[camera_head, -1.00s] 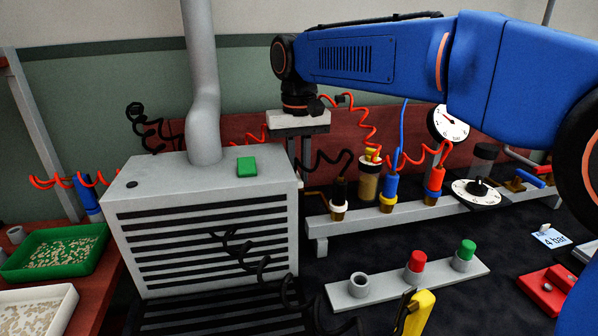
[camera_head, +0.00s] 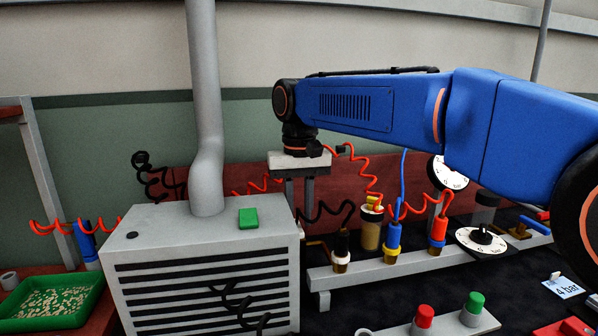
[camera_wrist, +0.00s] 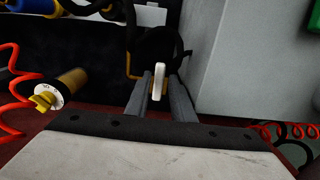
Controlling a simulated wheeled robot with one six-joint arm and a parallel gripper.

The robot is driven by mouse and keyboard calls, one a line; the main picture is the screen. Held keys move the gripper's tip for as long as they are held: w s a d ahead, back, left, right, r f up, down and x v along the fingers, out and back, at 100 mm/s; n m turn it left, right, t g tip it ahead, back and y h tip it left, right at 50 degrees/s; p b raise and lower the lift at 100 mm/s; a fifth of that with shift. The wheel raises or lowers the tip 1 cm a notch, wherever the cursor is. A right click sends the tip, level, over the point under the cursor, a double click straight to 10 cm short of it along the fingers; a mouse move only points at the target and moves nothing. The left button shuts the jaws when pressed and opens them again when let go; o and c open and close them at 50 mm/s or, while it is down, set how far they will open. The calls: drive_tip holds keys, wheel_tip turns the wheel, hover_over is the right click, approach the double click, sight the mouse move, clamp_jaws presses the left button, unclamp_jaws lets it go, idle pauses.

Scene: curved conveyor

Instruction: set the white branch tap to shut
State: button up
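The white tap handle (camera_wrist: 159,80) shows in the wrist view as a narrow upright white bar on a brass fitting (camera_wrist: 128,66). My gripper (camera_wrist: 160,98) has its two grey fingers on either side of the handle, with a gap visible on each side. Whether the fingertips reach the handle's depth I cannot tell. In the head view my gripper (camera_head: 300,195) points down behind the grey box, and its lower fingers and the white handle are hidden there.
The grey vented box (camera_head: 200,245) with a green block (camera_head: 248,218) stands close beside my gripper. The manifold rail (camera_head: 330,278) carries black, blue and red couplings to the right. A yellow-capped filter (camera_wrist: 65,85) and coiled red hoses (camera_wrist: 12,100) are near the fingers.

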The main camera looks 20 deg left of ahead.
wheel_tip(320, 180, up, 15)
drive_tip(key=shift+r, duration=0.15)
idle(0.7)
